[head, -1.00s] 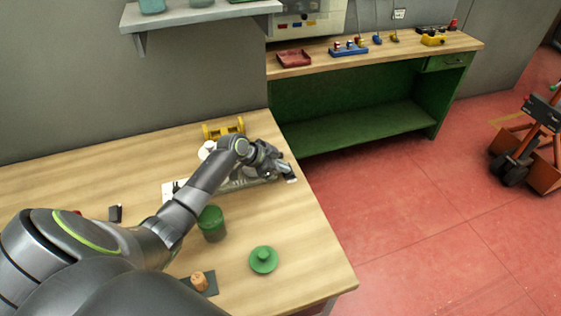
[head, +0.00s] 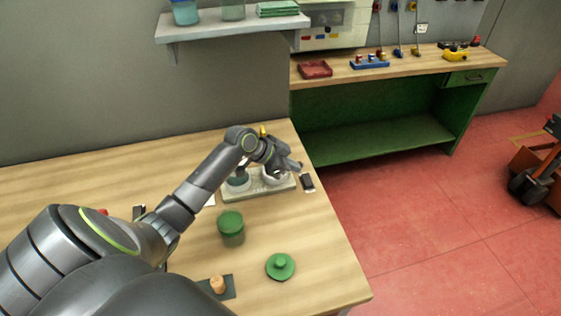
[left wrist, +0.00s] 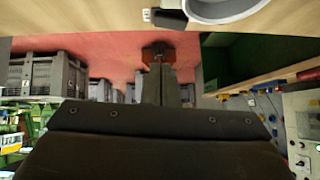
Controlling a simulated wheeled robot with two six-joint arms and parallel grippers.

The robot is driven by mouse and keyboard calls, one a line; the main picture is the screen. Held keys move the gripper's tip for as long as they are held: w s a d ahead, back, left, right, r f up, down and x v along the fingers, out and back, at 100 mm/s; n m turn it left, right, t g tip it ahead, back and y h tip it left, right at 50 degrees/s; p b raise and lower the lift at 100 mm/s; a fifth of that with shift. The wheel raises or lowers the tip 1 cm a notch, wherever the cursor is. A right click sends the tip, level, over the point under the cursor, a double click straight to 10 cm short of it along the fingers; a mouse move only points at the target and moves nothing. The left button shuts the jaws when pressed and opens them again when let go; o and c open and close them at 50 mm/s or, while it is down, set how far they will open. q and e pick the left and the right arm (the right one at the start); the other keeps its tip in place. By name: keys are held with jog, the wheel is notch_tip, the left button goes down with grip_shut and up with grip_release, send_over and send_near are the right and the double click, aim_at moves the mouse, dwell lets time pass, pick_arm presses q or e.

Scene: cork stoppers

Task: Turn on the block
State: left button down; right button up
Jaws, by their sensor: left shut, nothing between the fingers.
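A small dark block (head: 307,182) with a whitish end lies on the table near its right edge, just right of a pale tray. It seems to be the same dark piece at the top of the left wrist view (left wrist: 169,19), next to a grey round rim. My left gripper (head: 297,166) is shut and empty, above the tray's right end and just behind the block, apart from it as far as I can tell. Its narrow fingers also show in the left wrist view (left wrist: 159,58). No switch on the block can be made out. My right gripper is not in view.
The pale tray (head: 258,189) holds white round vessels under my left arm. A green jar (head: 231,230), a green lid (head: 280,266) and a cork stopper (head: 218,285) on a dark mat stand nearer. A workbench (head: 420,62) stands beyond a floor gap.

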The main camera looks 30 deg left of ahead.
pick_arm(q)
jog(key=v, duration=0.5)
jog(key=shift+s+b, duration=0.1)
jog(key=shift+b, duration=0.3)
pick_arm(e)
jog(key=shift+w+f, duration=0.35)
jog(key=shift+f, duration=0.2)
pick_arm(q)
jog(key=shift+d, duration=0.1)
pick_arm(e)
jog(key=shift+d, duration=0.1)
pick_arm(q)
jog(key=shift+f, duration=0.1)
jog(key=b, duration=0.2)
jog(key=w+a+b, duration=0.1)
jog(key=b, duration=0.1)
jog(key=shift+r+t+y, duration=0.25)
jog(key=shift+t+y, duration=0.05)
jog(key=shift+t, duration=0.1)
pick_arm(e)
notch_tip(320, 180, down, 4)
